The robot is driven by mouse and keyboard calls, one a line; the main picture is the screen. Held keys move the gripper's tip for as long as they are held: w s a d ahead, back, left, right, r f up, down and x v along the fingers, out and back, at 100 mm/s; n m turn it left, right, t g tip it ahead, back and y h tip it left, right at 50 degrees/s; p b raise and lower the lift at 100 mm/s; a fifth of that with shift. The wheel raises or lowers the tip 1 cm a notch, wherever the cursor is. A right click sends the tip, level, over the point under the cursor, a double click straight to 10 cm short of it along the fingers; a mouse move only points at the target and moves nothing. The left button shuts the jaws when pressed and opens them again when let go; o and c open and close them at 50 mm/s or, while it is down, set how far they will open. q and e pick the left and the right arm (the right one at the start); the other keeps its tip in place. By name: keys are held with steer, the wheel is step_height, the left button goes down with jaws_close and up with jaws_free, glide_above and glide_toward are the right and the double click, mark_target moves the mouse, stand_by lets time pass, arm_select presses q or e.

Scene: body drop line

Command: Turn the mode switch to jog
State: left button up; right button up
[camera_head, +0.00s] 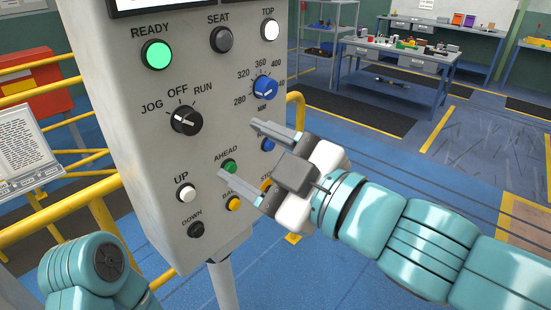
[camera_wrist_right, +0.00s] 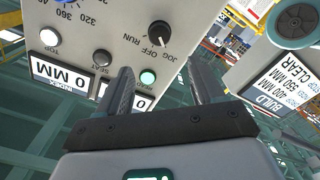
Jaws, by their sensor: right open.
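The mode switch (camera_head: 186,120) is a black round knob on the grey control panel (camera_head: 150,150), with JOG, OFF and RUN marked above it. I cannot tell clearly which mark its pointer faces. It also shows at the top of the right wrist view (camera_wrist_right: 160,33), beyond the space between my fingers. My right gripper (camera_head: 238,150) is open and empty. It is to the right of and below the switch, over the AHEAD button area, apart from the switch. Its fingers also show in the right wrist view (camera_wrist_right: 160,66). My left gripper is not in view.
A lit green READY button (camera_head: 156,55) is above the switch. A blue MM knob (camera_head: 265,87) is to the right, and a white UP button (camera_head: 186,193) is below. Yellow rails (camera_head: 85,196) stand left of the panel. A document page (camera_head: 25,142) is at far left.

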steer(key=v, duration=0.3)
steer(key=shift+s+d+p, duration=0.25)
steer(key=shift+d+p, duration=0.05)
steer(key=shift+p, duration=0.05)
steer(key=w+d+f+m+g+h, duration=0.1)
steer(key=w+d+f+m+h, duration=0.15)
steer(key=f, duration=0.85)
steer(key=w+d+f+m+g+h, duration=0.1)
steer(key=w+d+f+m+h, duration=0.2)
steer(key=f, duration=0.8)
steer(key=w+d+f+m+g+h, duration=0.1)
steer(key=w+d+f+m, duration=0.3)
steer(key=f, duration=0.7)
steer(key=s+d+f+m+g+h, duration=0.1)
steer(key=s+f+m+g, duration=0.2)
steer(key=f, duration=0.6)
steer(key=s+d+f+m+g+h, duration=0.15)
steer(key=s+f, duration=0.35)
steer(key=f, duration=0.5)
steer(key=s+d+f+m+g, duration=0.1)
steer(key=s+f+m, duration=0.2)
steer(key=s, duration=0.3)
steer(key=s+f+m+g+h, duration=0.1)
steer(key=s+f+m+g, duration=0.1)
steer(key=s+f+m, duration=0.1)
steer(key=s+f, duration=0.1)
steer(key=s, duration=0.1)
steer(key=shift+s+d+f, duration=0.15)
steer(key=shift+s+d, duration=0.2)
steer(key=shift+s, duration=0.05)
